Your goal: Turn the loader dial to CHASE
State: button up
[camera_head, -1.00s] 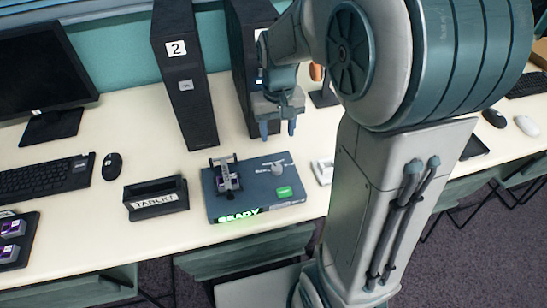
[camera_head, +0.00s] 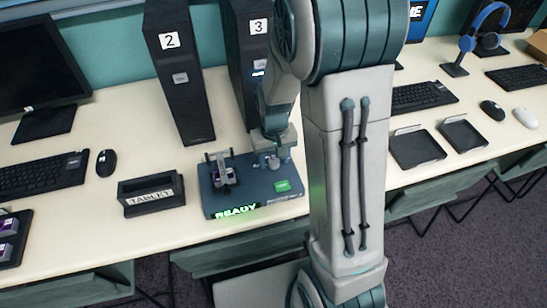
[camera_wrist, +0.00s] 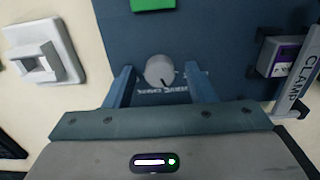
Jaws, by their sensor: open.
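The loader (camera_head: 240,203) is a blue-grey box on the table with a lit green READY sign (camera_head: 237,211) on its front edge and a green button (camera_head: 283,186). Its dial (camera_wrist: 159,70) is a round light-grey knob with a dark pointer mark, seen in the wrist view; white lettering beside it is too small and partly covered to read. My gripper (camera_wrist: 163,88) is open, with one finger on each side of the dial. I cannot tell whether the fingers touch it. In the head view my gripper (camera_head: 272,158) is over the loader's right part and hides the dial.
A clamp unit (camera_head: 221,172) stands on the loader's left side; its CLAMP label (camera_wrist: 300,72) shows at right in the wrist view. A TABLET holder (camera_head: 152,194) stands to the left. Black towers labelled 2 (camera_head: 180,75) and 3 (camera_head: 250,70) stand behind. Two black trays (camera_head: 417,148) lie right.

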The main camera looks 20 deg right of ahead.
jog(key=c, duration=1)
jog(key=shift+o, duration=0.2)
jog(key=shift+m, duration=0.3)
jog(key=m+p, duration=0.1)
jog(key=m, duration=0.3)
jog(key=shift+r, duration=0.1)
jog(key=shift+m+p, duration=0.65)
jog(key=shift+m, duration=1.35)
jog(key=o, duration=1)
jog(key=shift+c, duration=0.2)
